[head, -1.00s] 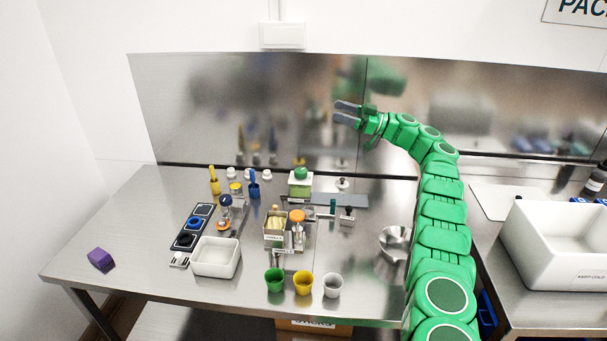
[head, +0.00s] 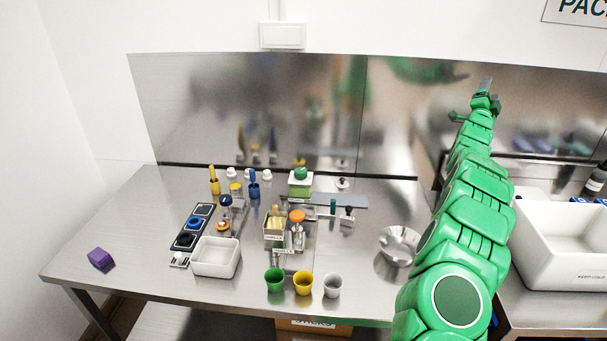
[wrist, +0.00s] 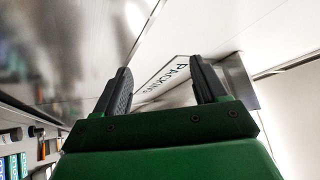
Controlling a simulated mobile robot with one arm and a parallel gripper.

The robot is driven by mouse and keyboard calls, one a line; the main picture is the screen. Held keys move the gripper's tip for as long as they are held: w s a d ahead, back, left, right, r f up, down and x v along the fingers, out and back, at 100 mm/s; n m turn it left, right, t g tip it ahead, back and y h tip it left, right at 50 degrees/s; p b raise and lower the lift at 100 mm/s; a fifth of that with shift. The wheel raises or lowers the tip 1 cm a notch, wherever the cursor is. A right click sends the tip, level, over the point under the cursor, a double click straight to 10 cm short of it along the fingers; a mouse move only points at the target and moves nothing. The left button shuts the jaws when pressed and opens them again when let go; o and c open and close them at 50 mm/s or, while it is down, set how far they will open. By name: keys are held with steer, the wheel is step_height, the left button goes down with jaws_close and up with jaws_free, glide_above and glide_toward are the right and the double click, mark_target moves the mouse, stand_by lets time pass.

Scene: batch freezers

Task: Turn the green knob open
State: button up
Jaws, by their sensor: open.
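A round green knob (head: 301,173) sits on top of a white and green block at the back middle of the steel table in the head view. My gripper (head: 476,98) is raised in front of the steel back panel, well to the right of the knob and higher in the picture. Its fingers are apart and empty. The wrist view shows both dark fingers of my gripper (wrist: 162,78) spread, with a wall sign beyond them. The knob is not visible in the wrist view.
A purple block (head: 101,259) lies at the table's left. A white tray (head: 237,265), green cup (head: 274,281), yellow cup (head: 303,283) and grey cup (head: 333,285) stand in front. A metal bowl (head: 381,262) is near my arm. A white bin (head: 571,277) is at right.

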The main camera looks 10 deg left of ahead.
steer(key=s+d+f+m+g+y, duration=0.15)
steer(key=f+g, duration=0.25)
steer(key=f, duration=0.6)
steer(key=s+f+m+g+y, duration=0.1)
steer(key=s+f+m+g, duration=0.25)
steer(key=f, duration=0.55)
steer(key=s+a+f+g+y, duration=0.1)
steer(key=s+a+f+y, duration=0.15)
steer(key=a+f, duration=0.5)
steer(key=s+a+f+g+y, duration=0.2)
steer(key=a+f+y, duration=0.3)
steer(key=a, duration=0.4)
steer(key=s+a+r+m+y, duration=0.1)
steer(key=s+a+y, duration=0.2)
steer(key=a, duration=0.8)
steer(key=s+a+m+y, duration=0.1)
steer(key=s+a+y, duration=0.25)
steer(key=a, duration=0.85)
steer(key=s+a+r+m+t+y, duration=0.2)
steer(key=a+r+y, duration=0.1)
steer(key=a+r, duration=0.5)
steer(key=s+a+r+m+t+y, duration=0.1)
steer(key=s+a+r+t+y, duration=0.15)
steer(key=a+r, duration=0.55)
glide_toward(304, 174)
steer(key=x, duration=0.3)
steer(key=shift+x, duration=3.75)
